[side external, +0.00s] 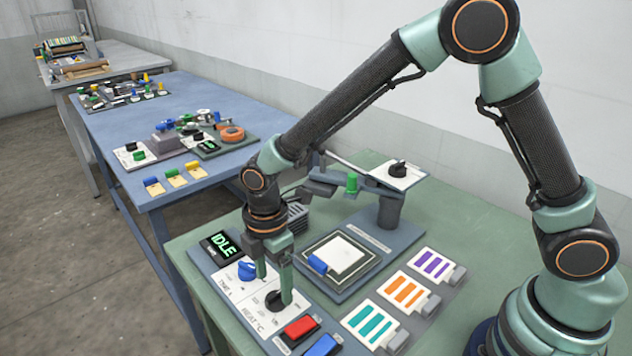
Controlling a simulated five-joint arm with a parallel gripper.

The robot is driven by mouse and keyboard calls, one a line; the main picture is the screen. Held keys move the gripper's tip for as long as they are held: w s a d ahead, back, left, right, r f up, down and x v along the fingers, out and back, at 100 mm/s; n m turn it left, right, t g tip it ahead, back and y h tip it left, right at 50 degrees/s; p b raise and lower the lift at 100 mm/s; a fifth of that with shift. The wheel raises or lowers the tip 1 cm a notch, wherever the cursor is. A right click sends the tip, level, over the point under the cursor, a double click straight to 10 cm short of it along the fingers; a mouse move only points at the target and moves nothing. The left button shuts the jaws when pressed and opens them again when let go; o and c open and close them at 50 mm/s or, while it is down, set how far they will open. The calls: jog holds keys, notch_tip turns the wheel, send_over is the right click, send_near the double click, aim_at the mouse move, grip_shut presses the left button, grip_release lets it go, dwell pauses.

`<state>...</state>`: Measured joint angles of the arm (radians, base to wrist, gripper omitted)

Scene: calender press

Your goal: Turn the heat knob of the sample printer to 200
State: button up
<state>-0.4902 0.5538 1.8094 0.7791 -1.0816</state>
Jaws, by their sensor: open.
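The sample printer's control panel (245,304) lies at the front left of the green table. The heat knob (273,303) is black and sits on a white plate marked HEAT °C. Its pointer and the scale numbers are too small to read. I cannot tell whether either finger touches the heat knob. The display (221,245) reads IDLE in green.
A red button (301,328) and a blue button (322,346) sit just right of the heat knob. The print bed (341,253) and striped sample cards (368,323) lie to the right. A post with a swinging arm (391,209) stands behind.

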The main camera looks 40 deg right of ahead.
aim_at(275, 294)
jog(key=shift+f, duration=1.55)
grip_shut()
